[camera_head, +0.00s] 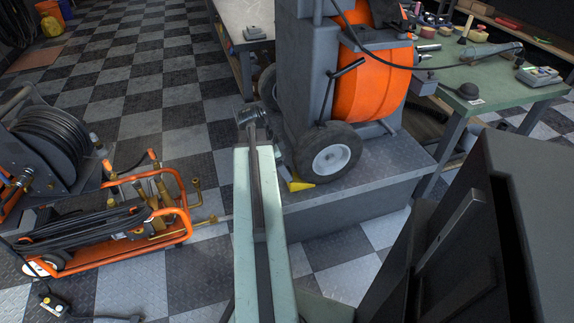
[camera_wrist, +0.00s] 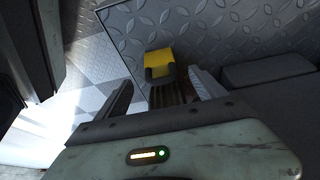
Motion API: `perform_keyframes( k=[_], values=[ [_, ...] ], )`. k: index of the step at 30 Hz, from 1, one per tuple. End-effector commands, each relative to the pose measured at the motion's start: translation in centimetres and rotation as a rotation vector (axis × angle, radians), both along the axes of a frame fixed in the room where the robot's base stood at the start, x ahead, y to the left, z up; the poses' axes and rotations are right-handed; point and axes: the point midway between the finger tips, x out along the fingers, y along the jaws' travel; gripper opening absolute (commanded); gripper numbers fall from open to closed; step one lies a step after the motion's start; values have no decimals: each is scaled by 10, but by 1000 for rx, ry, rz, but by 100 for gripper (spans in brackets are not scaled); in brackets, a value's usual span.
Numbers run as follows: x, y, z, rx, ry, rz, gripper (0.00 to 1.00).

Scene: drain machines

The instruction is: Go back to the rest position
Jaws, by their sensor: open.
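My gripper (camera_head: 252,115) is at the far end of my pale green arm, just left of the large drain machine (camera_head: 375,85) in the head view. In the wrist view my gripper (camera_wrist: 161,79) has its two dark fingers spread apart, with nothing held between them. A yellow block with a dark part (camera_wrist: 159,64) shows beyond the fingers on a metal tread-plate surface. In the head view a yellow wedge (camera_head: 300,184) lies by the machine's black wheel (camera_head: 328,160), on the grey platform (camera_head: 345,195).
An orange-framed hose reel machine (camera_head: 130,230) stands at the left on the checkered floor. A green workbench (camera_head: 500,85) with tools is at the right. A dark cabinet-like shape (camera_head: 530,200) fills the lower right. Floor at the upper left (camera_head: 150,70) is clear.

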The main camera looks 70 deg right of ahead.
Motion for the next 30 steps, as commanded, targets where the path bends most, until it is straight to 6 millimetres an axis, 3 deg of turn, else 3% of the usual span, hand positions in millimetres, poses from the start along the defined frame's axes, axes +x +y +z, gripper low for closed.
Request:
perform_keyframes(
  k=[17, 20, 23, 27, 30],
  values=[
    [5, 2, 3, 0, 0, 8, 80],
    [41, 17, 5, 0, 0, 75, 80],
    [108, 54, 9, 0, 0, 206, 80],
    [203, 135, 12, 16, -16, 414, 80],
    [257, 205, 13, 51, -25, 594, 80]
  ],
)
